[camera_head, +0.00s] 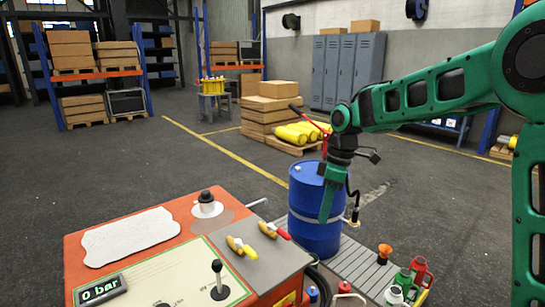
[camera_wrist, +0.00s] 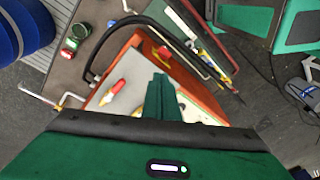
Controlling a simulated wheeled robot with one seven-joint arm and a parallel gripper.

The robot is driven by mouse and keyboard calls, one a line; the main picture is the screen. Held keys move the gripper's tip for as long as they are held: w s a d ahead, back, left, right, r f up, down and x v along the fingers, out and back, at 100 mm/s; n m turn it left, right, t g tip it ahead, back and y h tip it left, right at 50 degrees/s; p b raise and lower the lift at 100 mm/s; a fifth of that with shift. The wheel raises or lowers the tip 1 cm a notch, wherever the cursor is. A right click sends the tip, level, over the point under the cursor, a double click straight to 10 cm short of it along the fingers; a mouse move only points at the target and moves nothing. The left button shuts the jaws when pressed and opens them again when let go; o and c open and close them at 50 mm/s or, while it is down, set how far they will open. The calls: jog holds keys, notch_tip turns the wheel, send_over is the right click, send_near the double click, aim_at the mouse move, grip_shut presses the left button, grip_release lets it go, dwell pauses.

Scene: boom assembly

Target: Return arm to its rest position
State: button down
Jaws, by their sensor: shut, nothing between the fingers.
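My green arm (camera_head: 430,95) reaches in from the right in the head view, its forearm roughly level. My gripper (camera_head: 327,218) hangs down from the wrist in front of the blue barrel (camera_head: 312,235). In the wrist view its green fingers (camera_wrist: 161,82) are together, with nothing between them. They show in front of the orange cabinet (camera_wrist: 200,88), and no contact is visible. I cannot tell the exact height above it.
The orange cabinet (camera_head: 150,222) bears a lever (camera_head: 218,280), a pressure display (camera_head: 101,290) and yellow-and-red tools (camera_head: 268,230).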

jog(key=s+d+r+m+h, duration=0.1)
jog(key=s+d+m, duration=0.25)
jog(key=d, duration=0.25)
jog(key=s+d+r+m, duration=0.1)
jog(key=s+d+m, duration=0.25)
jog(key=d, duration=0.35)
jog(key=s+d+f+m, duration=0.1)
jog(key=s+d+m, duration=0.3)
jog(key=s, duration=0.5)
jog(key=s+d+f+m, duration=0.2)
jog(key=s+d+m, duration=0.3)
jog(key=s, duration=0.4)
jog(key=s+d+f+m, duration=0.2)
jog(key=s+d+m, duration=0.3)
jog(key=s, duration=0.4)
jog(key=shift+s+t+h, duration=0.3)
jog(key=shift+h, duration=0.1)
jog(key=shift+w+d+f, duration=0.1)
jog(key=shift+w+f, duration=0.1)
jog(key=shift+w, duration=0.45)
jog(key=c, duration=2.5)
grip_release()
